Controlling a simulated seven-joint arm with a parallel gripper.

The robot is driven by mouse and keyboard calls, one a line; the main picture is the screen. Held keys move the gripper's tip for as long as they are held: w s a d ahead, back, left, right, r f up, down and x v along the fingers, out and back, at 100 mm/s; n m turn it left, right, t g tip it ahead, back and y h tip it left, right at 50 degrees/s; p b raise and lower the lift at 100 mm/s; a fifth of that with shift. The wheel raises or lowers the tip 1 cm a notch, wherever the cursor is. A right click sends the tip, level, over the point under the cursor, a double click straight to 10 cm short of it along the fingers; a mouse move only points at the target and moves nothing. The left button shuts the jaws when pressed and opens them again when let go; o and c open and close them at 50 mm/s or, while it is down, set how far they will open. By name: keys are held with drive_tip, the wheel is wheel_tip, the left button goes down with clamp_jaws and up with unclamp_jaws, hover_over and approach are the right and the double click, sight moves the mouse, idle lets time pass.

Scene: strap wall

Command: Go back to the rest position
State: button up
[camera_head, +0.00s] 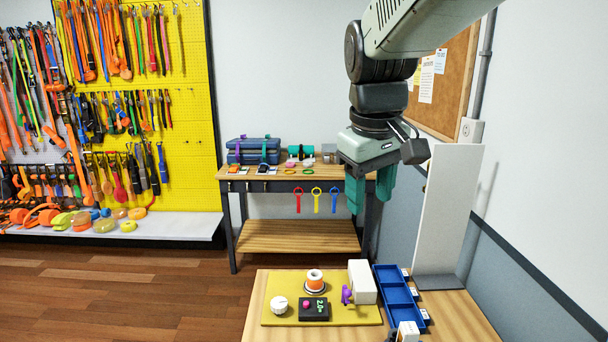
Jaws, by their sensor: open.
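My gripper (369,192) hangs from the arm at the upper right, pointing down, with its two green fingers apart and nothing between them. It is well above the near wooden table (470,318). Below it on a yellow board (347,315) are an orange and white spool (314,281), a white knob (279,305), a dark box with a green readout (313,309), a purple piece (347,295) and a white block (362,281). The gripper touches none of them.
A blue compartment tray (396,297) lies right of the board, with a tall white panel (446,215) behind it. A workbench (285,183) with cases stands at the back. A yellow pegboard (190,150) of straps is at left. Air around the gripper looks clear.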

drive_tip(key=s+f+m+t, duration=0.1)
drive_tip(key=s+m+t, duration=0.2)
drive_tip(key=s, duration=1.6)
drive_tip(key=shift+s+d+f+m+y, duration=0.25)
drive_tip(key=shift+d+m+y, duration=0.15)
drive_tip(key=shift+m, duration=0.7)
drive_tip(key=shift+o, duration=0.2)
drive_tip(key=shift+r, duration=0.1)
